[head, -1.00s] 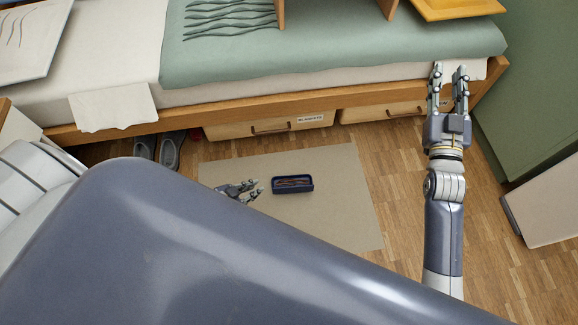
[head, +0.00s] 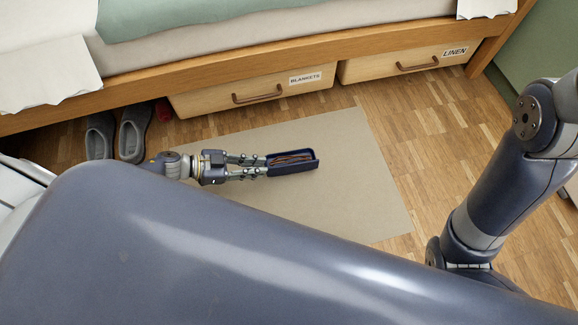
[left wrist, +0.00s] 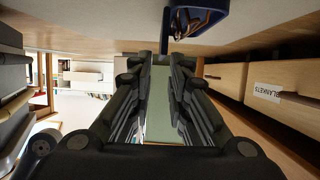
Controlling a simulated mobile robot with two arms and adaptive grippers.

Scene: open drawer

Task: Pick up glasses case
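The glasses case (head: 307,168) is a dark blue, open-topped box with brown-framed glasses inside. It lies on the beige mat (head: 350,205). My left gripper (head: 266,165) comes in from the left, low over the mat. Its fingers are apart, with the tips right at the case's left end; I cannot tell whether they touch it. In the left wrist view the case (left wrist: 222,20) shows at the top, just beyond the open fingers (left wrist: 175,60). My right arm is at the right of the head view, its gripper out of view.
Two wooden drawers under the bed, labelled BLANKETS (head: 250,92) and LINEN (head: 400,62), look shut behind the mat. Grey shoes (head: 134,132) stand left of the drawers. The mat right of the case and the wooden floor (head: 430,150) beyond are clear.

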